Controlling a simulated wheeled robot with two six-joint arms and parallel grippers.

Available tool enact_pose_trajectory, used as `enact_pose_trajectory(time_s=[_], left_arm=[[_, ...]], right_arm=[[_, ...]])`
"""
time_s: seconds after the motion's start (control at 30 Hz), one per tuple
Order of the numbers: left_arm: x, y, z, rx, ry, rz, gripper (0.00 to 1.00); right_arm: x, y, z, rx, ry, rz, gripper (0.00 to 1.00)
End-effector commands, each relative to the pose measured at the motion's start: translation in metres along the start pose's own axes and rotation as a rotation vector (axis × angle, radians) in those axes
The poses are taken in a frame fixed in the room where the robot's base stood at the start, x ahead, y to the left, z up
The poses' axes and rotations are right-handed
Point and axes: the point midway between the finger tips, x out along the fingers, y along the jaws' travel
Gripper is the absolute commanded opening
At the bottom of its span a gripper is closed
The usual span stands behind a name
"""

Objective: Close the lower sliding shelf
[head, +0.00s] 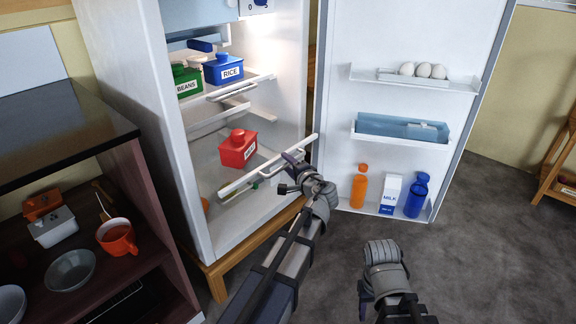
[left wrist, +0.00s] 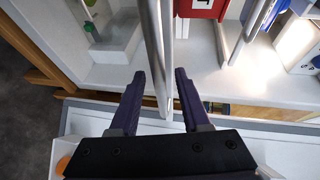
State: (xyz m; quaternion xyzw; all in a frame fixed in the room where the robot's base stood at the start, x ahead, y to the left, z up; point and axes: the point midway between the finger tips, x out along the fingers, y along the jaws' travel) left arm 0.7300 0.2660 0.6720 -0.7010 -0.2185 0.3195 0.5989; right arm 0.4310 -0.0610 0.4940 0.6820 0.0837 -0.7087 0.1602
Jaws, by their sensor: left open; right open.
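The lower sliding shelf (head: 229,187) is pulled out past the front of the open fridge (head: 164,120). It carries a red lidded box (head: 238,149). A light bar handle runs along its front edge. My left gripper (head: 288,172) is at this handle. In the left wrist view, the open fingers of my left gripper (left wrist: 158,80) stand on either side of the bar handle (left wrist: 154,45); I cannot tell whether they touch it.
The upper shelf (head: 262,79) holds a green BEANS box (head: 186,82) and a blue RICE box (head: 223,70). The fridge door (head: 338,100) stands wide open at right, with eggs and bottles. A dark cabinet (head: 150,215) stands at left.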

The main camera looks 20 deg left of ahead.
Motion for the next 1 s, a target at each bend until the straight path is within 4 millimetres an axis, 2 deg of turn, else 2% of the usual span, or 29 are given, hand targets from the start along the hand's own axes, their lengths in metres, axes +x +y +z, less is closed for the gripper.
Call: enact_pose_trajectory(time_s=[0.17, 0.57, 1.0], left_arm=[[-0.0002, -0.0001, 0.0002, 0.0, 0.0, 0.0, 0.46], [-0.0003, 0.0, 0.0002, 0.0, -0.001, 0.0, 0.01], [-0.0004, 0.0002, 0.0003, -0.001, -0.001, 0.001, 0.0]], right_arm=[[-0.0001, 0.0, 0.0, 0.0, 0.0, 0.0, 0.5], [-0.0001, 0.0, 0.0, 0.0, 0.0, 0.0, 0.5], [0.0, 0.0, 0.0, 0.0, 0.0, 0.0, 0.5]])
